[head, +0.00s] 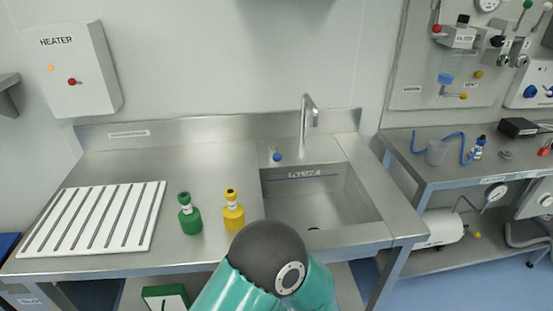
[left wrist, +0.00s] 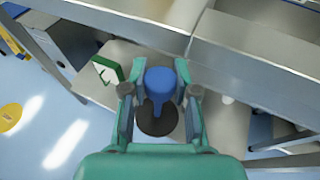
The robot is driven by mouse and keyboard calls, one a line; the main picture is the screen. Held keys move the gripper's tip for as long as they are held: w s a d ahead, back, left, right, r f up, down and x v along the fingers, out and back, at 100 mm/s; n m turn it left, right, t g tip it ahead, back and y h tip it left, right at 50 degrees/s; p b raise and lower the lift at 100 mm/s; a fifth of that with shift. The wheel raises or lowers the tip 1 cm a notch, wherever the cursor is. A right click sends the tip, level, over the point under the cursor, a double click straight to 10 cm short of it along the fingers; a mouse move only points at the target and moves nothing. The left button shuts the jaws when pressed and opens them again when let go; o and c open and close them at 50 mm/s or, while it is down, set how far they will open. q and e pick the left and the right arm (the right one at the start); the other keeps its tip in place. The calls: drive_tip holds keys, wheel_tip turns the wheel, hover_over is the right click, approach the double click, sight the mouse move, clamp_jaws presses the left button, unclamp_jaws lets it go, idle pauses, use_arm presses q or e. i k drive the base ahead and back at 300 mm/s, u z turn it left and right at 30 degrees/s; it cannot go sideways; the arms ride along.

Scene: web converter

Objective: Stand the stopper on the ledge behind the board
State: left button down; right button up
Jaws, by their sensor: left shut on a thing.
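My left gripper (left wrist: 161,90) shows in the left wrist view, shut on a stopper (left wrist: 160,78) with a blue grip and a dark round disc. The stopper is held in front of the bench, with floor and a lower shelf seen beyond. The head view does not show the stopper or the left gripper's fingers. A white grooved board (head: 95,218) lies on the left of the steel bench in the head view. Behind it, a raised steel ledge (head: 185,132) runs along the wall, with a small label on it. My right gripper is in neither view.
A green object (head: 190,220) and a yellow one (head: 233,217) stand right of the board. A sink (head: 315,200) with a tap (head: 305,120) is further right. A heater box (head: 75,70) hangs above the ledge. Bench between board and sink's back is clear.

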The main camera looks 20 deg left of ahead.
sight(240, 160)
drive_tip(key=k, duration=0.9)
drive_tip(key=u, duration=0.35)
drive_tip(key=i, duration=0.5)
drive_tip(key=u, duration=0.05)
